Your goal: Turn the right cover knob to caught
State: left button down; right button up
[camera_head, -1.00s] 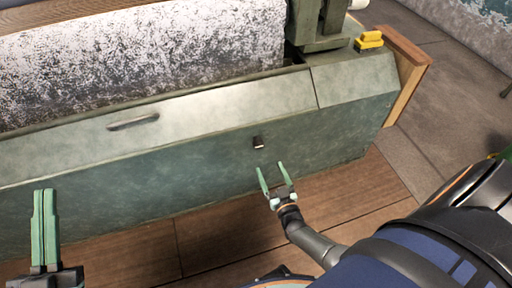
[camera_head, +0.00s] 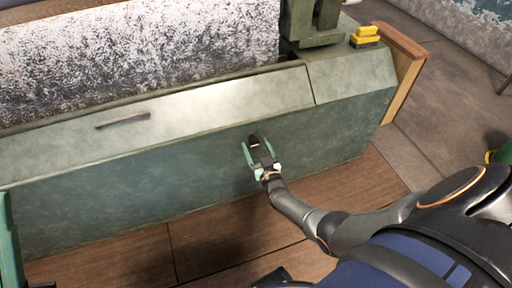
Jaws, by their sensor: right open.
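The right cover knob (camera_head: 254,141) is a small dark knob with a pale edge on the green front panel (camera_head: 130,185) of the machine. My right gripper (camera_head: 257,150) is open at the knob, with one green finger to the left of it and one to the right. Whether the fingers touch the knob cannot be told. The gripper partly hides the knob, and any marking for its position is not readable.
A sloped cover with a bar handle (camera_head: 122,121) lies above the panel, below a large speckled roller (camera_head: 140,55). A yellow and black block (camera_head: 365,37) sits at the upper right beside a wooden end board (camera_head: 402,65). Wooden floor (camera_head: 215,235) in front is clear.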

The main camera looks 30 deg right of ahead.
grip_shut()
dwell(0.6)
pick_arm(q)
jog(key=shift+f, duration=0.1)
pick_arm(e)
jog(key=m+b, duration=0.1)
jog(key=m, duration=0.3)
jog(key=shift+f, duration=0.1)
jog(key=m+b, duration=0.1)
jog(key=m, duration=0.4)
jog(key=shift+b, duration=0.4)
jog(key=m+b, duration=0.1)
jog(key=m, duration=0.4)
jog(key=shift+a, duration=0.1)
pick_arm(q)
jog(key=shift+n, duration=0.3)
jog(key=shift+w+d+f+b, duration=0.1)
jog(key=shift+f+b, duration=0.2)
jog(key=shift+f, duration=0.65)
jog(key=shift+s+d+f+b, duration=0.1)
jog(key=shift+f+b, duration=0.15)
jog(key=shift+f, duration=0.7)
jog(key=shift+w+d+f+b, duration=0.1)
jog(key=shift+f+b, duration=0.2)
jog(key=shift+f, duration=0.65)
pick_arm(e)
jog(key=shift+m, duration=1.9)
